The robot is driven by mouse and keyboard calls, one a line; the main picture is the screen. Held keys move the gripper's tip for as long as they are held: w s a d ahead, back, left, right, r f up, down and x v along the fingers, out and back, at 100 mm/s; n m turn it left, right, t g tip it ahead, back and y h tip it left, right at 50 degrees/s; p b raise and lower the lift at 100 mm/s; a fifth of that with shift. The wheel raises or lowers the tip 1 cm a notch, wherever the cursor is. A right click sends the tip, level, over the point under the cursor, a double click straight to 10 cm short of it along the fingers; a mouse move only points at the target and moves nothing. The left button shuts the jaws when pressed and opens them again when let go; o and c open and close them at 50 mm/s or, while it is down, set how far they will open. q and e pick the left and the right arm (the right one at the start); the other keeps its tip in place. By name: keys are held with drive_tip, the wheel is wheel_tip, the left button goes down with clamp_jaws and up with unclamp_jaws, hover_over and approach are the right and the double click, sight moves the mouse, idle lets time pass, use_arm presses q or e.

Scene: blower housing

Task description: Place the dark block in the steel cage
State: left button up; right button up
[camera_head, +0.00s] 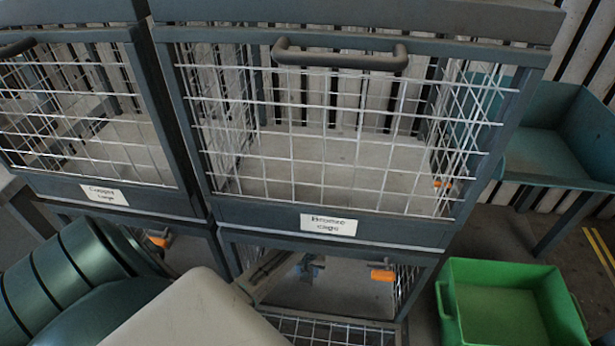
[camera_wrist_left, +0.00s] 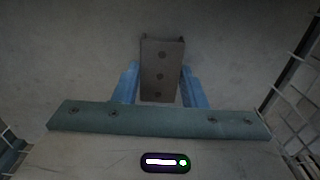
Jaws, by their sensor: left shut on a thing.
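A dark grey-brown block (camera_wrist_left: 161,68) with several small holes is between the blue fingers of my left gripper (camera_wrist_left: 160,90), which is shut on it in the left wrist view. A pale grey surface lies beyond the block; I cannot tell whether they touch. In the head view my left gripper (camera_head: 310,268) shows small inside the lower middle cage (camera_head: 340,295), partly hidden by my arm. The block cannot be made out there. No label that I can read as steel shows. My right gripper is not in view.
Above is a closed mesh cage (camera_head: 330,229) with a handle bar (camera_head: 340,55) and a label that seems to read bronze. Another labelled cage (camera_head: 85,150) stands at left. A green bin (camera_head: 505,315) is at lower right. Wire mesh (camera_wrist_left: 300,100) borders the wrist view's right.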

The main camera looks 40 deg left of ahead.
use_arm(q)
drive_tip(key=o, duration=1.1)
drive_tip(key=shift+r, duration=0.3)
wheel_tip(320, 180, up, 7)
drive_tip(key=shift+r+p, duration=0.1)
drive_tip(key=shift+p, duration=0.5)
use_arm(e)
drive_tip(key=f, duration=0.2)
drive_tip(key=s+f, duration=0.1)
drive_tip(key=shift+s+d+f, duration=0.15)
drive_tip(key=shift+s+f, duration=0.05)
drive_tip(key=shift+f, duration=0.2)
